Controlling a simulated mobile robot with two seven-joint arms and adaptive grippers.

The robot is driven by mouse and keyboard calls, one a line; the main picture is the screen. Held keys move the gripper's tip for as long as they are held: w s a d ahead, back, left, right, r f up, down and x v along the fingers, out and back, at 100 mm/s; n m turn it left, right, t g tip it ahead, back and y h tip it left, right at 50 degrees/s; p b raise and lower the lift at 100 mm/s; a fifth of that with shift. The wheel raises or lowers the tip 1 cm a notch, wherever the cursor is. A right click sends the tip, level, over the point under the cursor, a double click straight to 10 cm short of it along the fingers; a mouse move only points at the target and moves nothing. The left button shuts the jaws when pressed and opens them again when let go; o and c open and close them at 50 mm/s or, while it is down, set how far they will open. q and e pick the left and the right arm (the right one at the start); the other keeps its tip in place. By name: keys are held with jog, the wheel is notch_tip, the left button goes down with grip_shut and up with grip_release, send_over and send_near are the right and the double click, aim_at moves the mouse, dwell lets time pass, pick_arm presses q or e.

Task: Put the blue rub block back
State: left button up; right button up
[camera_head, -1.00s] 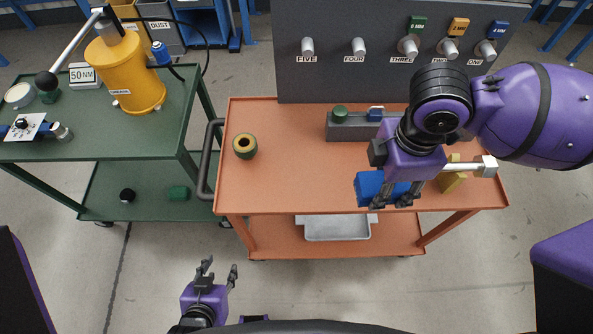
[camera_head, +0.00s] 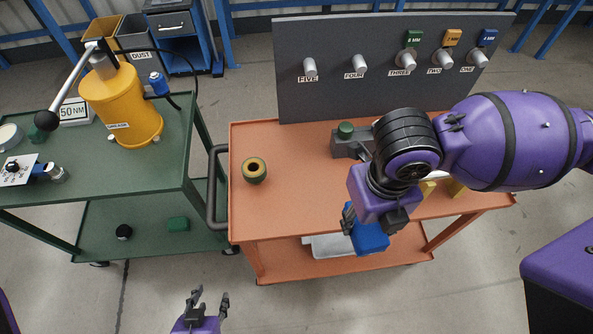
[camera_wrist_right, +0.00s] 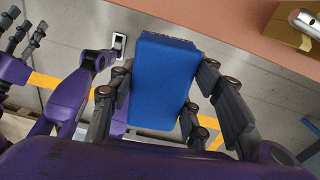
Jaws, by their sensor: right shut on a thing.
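The blue rub block (camera_head: 370,238) is held in my right gripper (camera_head: 362,226), out over the front edge of the orange cart. In the right wrist view the blue block (camera_wrist_right: 165,80) sits between the fingers of my right gripper (camera_wrist_right: 160,98), which touch it on both sides. A grey block rack (camera_head: 350,146) stands on the cart with a green-topped piece (camera_head: 345,130) in it; my right arm hides the rack's right part. My left gripper (camera_head: 208,300) is low at the front, fingers apart and empty.
The orange cart top (camera_head: 300,190) carries a dark ring-shaped part (camera_head: 254,170) at left and yellow pieces (camera_head: 456,188) at right, partly hidden. A grey board (camera_head: 385,90) with several labelled pegs rises behind. A green cart (camera_head: 180,165) with a yellow grease pump (camera_head: 125,105) stands left.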

jog(key=shift+a, duration=0.15)
send_near(329, 198)
jog(key=s+r, duration=0.2)
jog(key=s, duration=0.2)
jog(key=f, duration=0.1)
jog(key=w+f, duration=0.2)
jog(key=shift+w+f+b, duration=0.25)
jog(key=shift+f+b, duration=0.05)
jog(key=shift+f, duration=0.05)
jog(key=shift+w+f, duration=0.4)
jog(key=shift+f, duration=0.1)
jog(key=f, duration=0.3)
jog(key=shift+w, duration=0.4)
jog(key=shift+f, duration=0.4)
jog(key=o, duration=0.6)
jog(key=shift+f, duration=0.1)
jog(key=shift+c, duration=0.2)
jog(key=o, duration=0.5)
jog(key=shift+c, duration=0.2)
